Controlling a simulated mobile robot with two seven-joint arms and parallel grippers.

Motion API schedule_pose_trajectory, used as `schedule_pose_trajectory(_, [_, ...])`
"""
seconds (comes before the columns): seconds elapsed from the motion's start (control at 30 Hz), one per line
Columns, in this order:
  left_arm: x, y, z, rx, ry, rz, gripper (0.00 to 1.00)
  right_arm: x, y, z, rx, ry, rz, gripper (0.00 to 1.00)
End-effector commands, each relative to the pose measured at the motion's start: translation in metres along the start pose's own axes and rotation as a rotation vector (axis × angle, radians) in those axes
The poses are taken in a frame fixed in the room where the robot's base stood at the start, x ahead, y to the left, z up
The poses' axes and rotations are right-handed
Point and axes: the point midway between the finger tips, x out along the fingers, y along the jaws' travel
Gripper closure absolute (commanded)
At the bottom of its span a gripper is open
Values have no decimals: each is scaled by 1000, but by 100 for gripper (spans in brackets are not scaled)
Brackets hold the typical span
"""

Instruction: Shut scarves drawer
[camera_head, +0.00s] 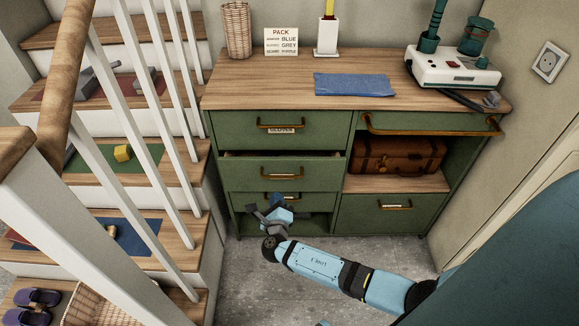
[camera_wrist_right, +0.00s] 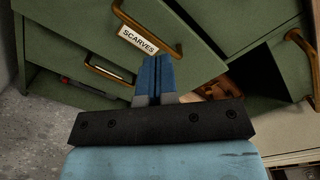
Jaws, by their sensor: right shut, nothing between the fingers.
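The scarves drawer (camera_wrist_right: 205,55) has a green front, a bronze handle and a white SCARVES label (camera_wrist_right: 138,40) in the right wrist view. My right gripper (camera_wrist_right: 155,62) is shut and empty, with its blue fingertips close to this front, just below the label; I cannot tell if they touch. In the head view my right gripper (camera_head: 272,208) is low at the cabinet's left column and hides part of the lower drawers. The middle left drawer (camera_head: 283,174) stands partly out, with a gap along its top. My left gripper is not in view.
The gloves drawer (camera_head: 240,130) is above. The cabinet top (camera_head: 260,90) holds a blue cloth (camera_head: 354,85) and a white device (camera_head: 452,70). A brown suitcase (camera_head: 398,156) fills the right shelf. Stairs with a white railing (camera_head: 150,150) stand close on the left.

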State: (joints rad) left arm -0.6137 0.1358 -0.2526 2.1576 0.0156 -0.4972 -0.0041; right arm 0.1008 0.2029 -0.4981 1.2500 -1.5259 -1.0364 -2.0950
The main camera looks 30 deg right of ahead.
Motion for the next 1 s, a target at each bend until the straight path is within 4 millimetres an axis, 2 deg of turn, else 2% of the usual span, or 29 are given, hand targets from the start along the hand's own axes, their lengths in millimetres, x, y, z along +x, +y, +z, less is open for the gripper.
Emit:
schedule_pose_trajectory(0.1, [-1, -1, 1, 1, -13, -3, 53, -1, -16, -18, -301, 2, 0, 100])
schedule_pose_trajectory(0.2, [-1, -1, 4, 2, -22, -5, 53, -1, -25, -29, -494, 2, -2, 100])
schedule_pose_trajectory(0.3, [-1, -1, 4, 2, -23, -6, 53, -1, -30, -36, -615, 1, -2, 100])
schedule_pose_trajectory(0.47, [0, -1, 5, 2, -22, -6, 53, 5, -32, -39, -678, 0, -4, 100])
schedule_pose_trajectory(0.57, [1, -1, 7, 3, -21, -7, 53, 17, -32, -39, -678, -1, -5, 100])
schedule_pose_trajectory(0.8, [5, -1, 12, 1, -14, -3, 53, 67, -31, -40, -676, 0, -6, 100])
schedule_pose_trajectory(1.0, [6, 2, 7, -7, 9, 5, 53, 107, -31, -40, -675, 1, -5, 100])
